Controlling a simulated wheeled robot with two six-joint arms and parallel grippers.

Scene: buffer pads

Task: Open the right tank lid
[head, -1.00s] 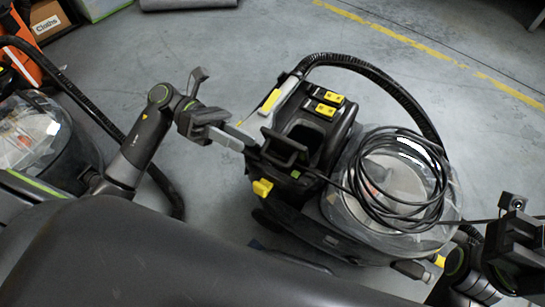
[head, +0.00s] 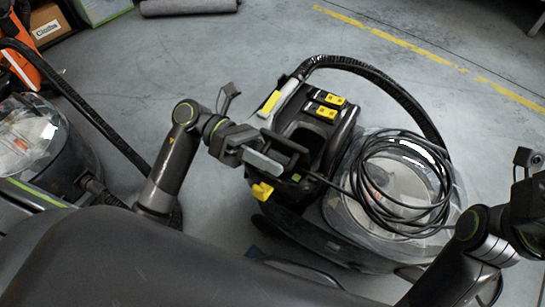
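The cleaning machine (head: 335,155) stands on the floor right of centre. It has a dark open hollow (head: 304,134) on top and a clear round cover (head: 345,205) on its right part, with a coiled black cable lying over it. A black raised lid-like frame (head: 287,144) stands at the hollow's left edge. My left gripper (head: 268,156) is at this frame, its light grey finger overlapping it in view; contact and finger gap are unclear. My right arm (head: 490,235) comes in at the lower right; its fingers are outside the picture.
Yellow latches (head: 327,105) sit on the machine's back, and a yellow knob (head: 262,191) on its near left side. A black hose (head: 400,92) arches behind it. Another machine with a clear cover (head: 25,135) stands at left.

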